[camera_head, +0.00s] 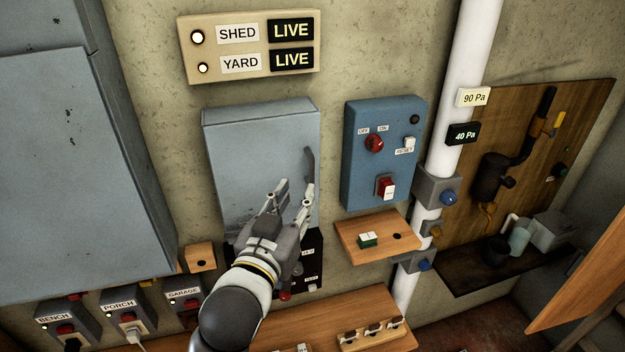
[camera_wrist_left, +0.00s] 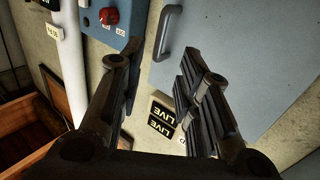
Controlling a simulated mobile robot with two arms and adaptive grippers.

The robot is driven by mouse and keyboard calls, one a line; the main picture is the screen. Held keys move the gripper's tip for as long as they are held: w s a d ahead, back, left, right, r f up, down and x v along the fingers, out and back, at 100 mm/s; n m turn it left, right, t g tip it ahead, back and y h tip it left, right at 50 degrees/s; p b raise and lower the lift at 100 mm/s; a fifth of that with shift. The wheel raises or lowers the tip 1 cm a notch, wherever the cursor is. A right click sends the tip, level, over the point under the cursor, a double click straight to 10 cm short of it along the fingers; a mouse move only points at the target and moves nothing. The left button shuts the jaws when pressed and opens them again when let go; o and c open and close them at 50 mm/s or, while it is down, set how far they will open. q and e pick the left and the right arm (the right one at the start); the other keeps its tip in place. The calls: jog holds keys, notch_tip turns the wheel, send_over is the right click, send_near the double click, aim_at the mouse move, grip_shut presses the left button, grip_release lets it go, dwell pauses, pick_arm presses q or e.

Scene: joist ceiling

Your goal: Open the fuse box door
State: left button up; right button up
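The fuse box seems to be the grey metal box in the middle of the head view, and its door (camera_head: 250,140) looks shut. A dark bar handle (camera_head: 310,165) stands upright near the door's right edge. My left gripper (camera_head: 295,187) is in front of the door, just below the handle, with its fingers pointing up. In the left wrist view the fingers (camera_wrist_left: 162,55) are apart and empty. The handle (camera_wrist_left: 167,37) shows just past the fingertips, in line with the gap, against the grey door (camera_wrist_left: 235,60); I see no contact. My right gripper is in neither view.
A blue switch box (camera_head: 385,150) hangs right of the fuse box, above a small wooden shelf (camera_head: 375,240). A white pipe (camera_head: 460,70) runs beside it. A LIVE sign panel (camera_head: 250,45) is above. A large grey cabinet (camera_head: 75,170) stands left.

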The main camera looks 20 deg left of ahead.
aim_at(311, 172)
pick_arm(q)
jog(key=w+p, duration=0.2)
jog(key=w, duration=0.5)
jog(key=shift+w+p, duration=0.15)
jog(key=shift+p, duration=0.15)
jog(key=shift+w, duration=0.6)
jog(key=shift+c, duration=0.4)
jog(key=c, duration=0.5)
grip_shut()
